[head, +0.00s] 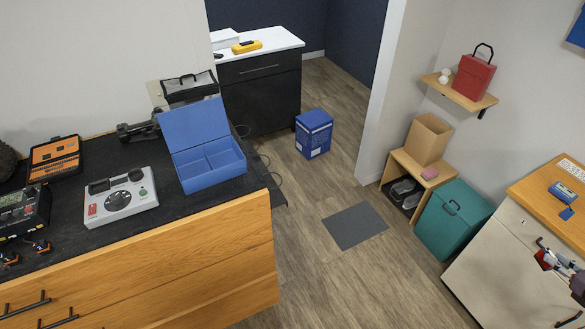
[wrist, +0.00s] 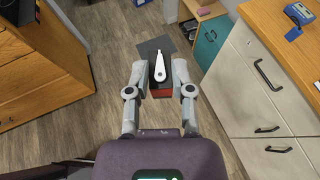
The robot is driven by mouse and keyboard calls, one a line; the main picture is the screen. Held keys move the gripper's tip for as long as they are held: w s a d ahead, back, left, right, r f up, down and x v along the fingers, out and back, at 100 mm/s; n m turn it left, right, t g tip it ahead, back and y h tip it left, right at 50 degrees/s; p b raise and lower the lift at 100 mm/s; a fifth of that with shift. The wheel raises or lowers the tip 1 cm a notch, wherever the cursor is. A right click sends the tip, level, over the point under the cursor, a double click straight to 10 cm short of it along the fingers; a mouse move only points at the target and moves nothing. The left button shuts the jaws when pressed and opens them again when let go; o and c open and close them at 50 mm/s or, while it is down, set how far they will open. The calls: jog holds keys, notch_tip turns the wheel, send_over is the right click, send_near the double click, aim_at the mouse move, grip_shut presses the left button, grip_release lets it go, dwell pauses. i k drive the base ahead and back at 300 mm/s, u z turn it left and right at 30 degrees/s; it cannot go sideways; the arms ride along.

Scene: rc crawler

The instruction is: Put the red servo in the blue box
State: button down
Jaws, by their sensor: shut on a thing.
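The red servo (wrist: 163,86), dark on top with a white horn, is between the two fingers of my gripper (wrist: 160,88) in the wrist view. My gripper is shut on it, above the floor. In the head view the servo (head: 543,260) shows as a small red patch beside my gripper (head: 548,256) at the right edge, in front of the right cabinet. A blue box (head: 216,178) with its lid open stands on the black-topped left bench, far from my gripper. Its visible compartments look empty.
A grey device (head: 121,198) stands left of the blue box. A blue carton (head: 314,134) and a grey mat (head: 355,225) are on the floor. A teal case (head: 452,222) stands by the right cabinet (head: 505,270). Open floor lies between bench and cabinet.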

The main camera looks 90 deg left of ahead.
aim_at(196, 174)
jog(key=z, duration=0.15)
jog(key=k, duration=1.6)
jog(key=u, duration=1.7)
